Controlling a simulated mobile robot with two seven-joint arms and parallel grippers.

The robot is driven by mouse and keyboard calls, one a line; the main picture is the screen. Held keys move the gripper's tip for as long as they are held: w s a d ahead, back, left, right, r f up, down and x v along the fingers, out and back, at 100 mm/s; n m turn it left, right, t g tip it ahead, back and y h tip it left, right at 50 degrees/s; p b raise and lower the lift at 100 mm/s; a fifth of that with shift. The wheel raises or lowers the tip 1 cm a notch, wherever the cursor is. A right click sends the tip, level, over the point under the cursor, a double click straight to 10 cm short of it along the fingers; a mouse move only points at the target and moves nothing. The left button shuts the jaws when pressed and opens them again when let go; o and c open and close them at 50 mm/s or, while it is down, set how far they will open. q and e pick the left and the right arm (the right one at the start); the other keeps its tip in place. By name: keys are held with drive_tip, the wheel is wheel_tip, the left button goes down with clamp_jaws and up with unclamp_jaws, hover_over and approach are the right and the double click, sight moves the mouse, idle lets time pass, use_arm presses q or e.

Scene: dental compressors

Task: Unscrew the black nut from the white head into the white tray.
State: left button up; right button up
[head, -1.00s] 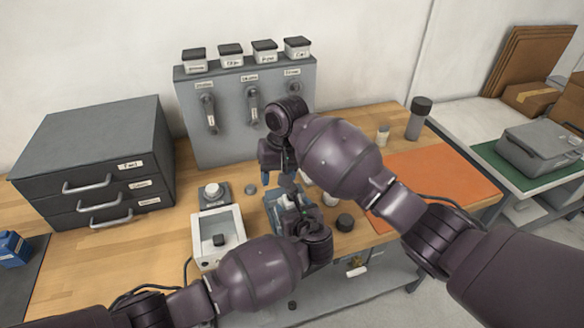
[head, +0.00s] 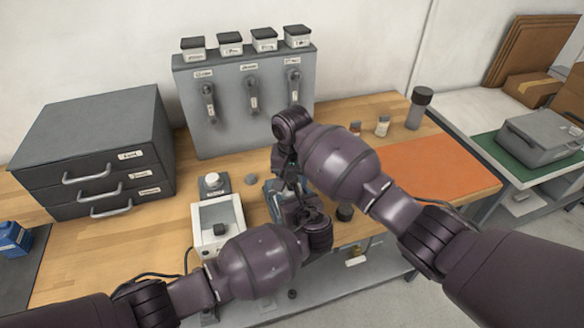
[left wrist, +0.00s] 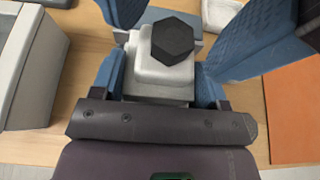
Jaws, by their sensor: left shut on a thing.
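The black hexagonal nut (left wrist: 172,40) sits on top of the white head (left wrist: 160,78) in the left wrist view. My left gripper (head: 278,203) is shut on the white head, with blue fingers on both sides of it. My right gripper (head: 288,178) has come down over the same spot; its blue fingers (left wrist: 188,28) stand wide apart on either side of the nut, with no clear contact. In the head view the arms mostly hide the head and nut.
A grey knobbed device (head: 212,187) stands behind the tray, and a grey disc (head: 249,179) lies nearby. A black cap (head: 345,212) is to the right. A grey panel (head: 230,125) and drawer cabinet (head: 95,150) stand behind. An orange mat (head: 435,168) lies on the right.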

drive_tip(key=shift+f, duration=0.5)
drive_tip(key=c, duration=0.9)
drive_tip(key=n, duration=0.9)
drive_tip(key=o, duration=1)
drive_tip(key=shift+r, duration=0.1)
drive_tip(key=shift+r, duration=2.2)
